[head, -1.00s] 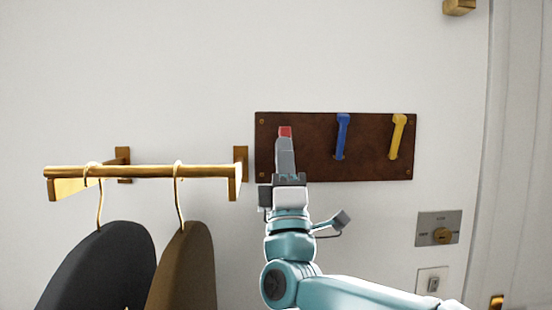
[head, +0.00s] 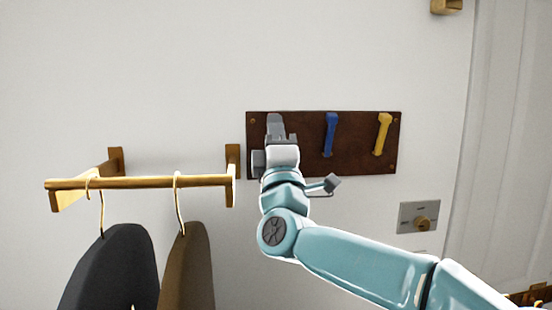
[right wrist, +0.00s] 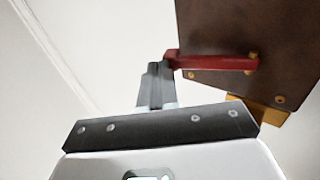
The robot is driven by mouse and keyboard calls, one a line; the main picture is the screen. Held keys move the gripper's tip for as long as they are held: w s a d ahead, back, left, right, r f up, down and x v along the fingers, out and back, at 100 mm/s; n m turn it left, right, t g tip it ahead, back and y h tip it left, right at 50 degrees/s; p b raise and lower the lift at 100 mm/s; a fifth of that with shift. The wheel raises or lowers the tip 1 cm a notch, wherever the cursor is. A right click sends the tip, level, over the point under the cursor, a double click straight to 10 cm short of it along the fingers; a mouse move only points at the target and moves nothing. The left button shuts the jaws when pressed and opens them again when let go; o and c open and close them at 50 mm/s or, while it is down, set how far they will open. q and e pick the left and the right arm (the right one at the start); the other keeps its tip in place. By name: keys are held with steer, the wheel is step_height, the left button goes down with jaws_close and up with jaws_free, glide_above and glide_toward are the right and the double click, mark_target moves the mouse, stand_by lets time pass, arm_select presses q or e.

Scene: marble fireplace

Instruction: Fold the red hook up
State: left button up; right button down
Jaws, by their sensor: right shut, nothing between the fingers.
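The dark brown hook board (head: 300,165) is mounted on the white wall. My right gripper (head: 275,120) is in front of its left end, fingers pointing up. In the head view the red hook is hidden behind this gripper. In the right wrist view the red hook (right wrist: 215,62) sticks out from the board (right wrist: 240,30) toward the left. There, the shut, empty fingers of my right gripper (right wrist: 157,70) are at the hook's free end; I cannot tell whether they touch it. My left gripper is not in view.
A blue hook (head: 330,133) and a yellow hook (head: 382,133) are on the same board, right of my gripper. A brass rail (head: 140,183) with a black garment (head: 112,265) and a brown garment (head: 190,270) stands out at left. A metal switch plate (head: 419,217) is at lower right.

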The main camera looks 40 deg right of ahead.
steer(key=shift+d+r, duration=0.1)
steer(key=shift+r, duration=0.1)
stand_by(0.5)
